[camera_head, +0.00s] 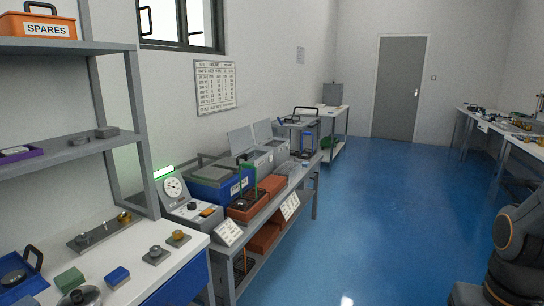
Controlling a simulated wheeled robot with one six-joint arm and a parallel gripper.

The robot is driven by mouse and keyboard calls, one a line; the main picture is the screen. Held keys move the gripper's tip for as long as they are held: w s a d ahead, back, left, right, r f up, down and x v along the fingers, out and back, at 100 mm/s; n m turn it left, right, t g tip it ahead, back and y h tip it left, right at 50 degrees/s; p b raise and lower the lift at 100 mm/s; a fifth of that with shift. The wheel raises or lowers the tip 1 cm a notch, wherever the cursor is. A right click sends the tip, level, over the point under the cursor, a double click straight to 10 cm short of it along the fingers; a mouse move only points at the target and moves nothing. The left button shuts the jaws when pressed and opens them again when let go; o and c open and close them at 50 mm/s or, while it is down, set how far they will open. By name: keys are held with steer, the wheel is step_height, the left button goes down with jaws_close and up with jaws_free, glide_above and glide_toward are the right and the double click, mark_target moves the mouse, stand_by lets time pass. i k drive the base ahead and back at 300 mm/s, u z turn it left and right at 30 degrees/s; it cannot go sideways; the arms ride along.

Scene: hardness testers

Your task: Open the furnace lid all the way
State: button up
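I cannot tell for sure which thing is the furnace. On the long bench along the left wall, two grey boxes have raised lids, a nearer lid (240,140) and a farther lid (263,131). A blue box (212,185) with a grey-green top stands in front of them, next to a dial tester (174,189). My gripper is out of view; only dark links of my arm show at the lower right.
A white-topped table (190,251) with small blocks and metal parts stands at the near left, under a grey shelf (70,141) with an orange SPARES box (38,26). Blue floor (365,215) is clear through the middle. Another bench (505,147) stands at right.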

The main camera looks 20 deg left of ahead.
mark_target(219, 171)
steer(key=z, duration=0.05)
steer(key=i, duration=0.95)
steer(key=u, duration=0.3)
steer(key=i, duration=1.5)
steer(key=u, duration=1.35)
steer(key=i, duration=0.95)
steer(key=u, duration=0.95)
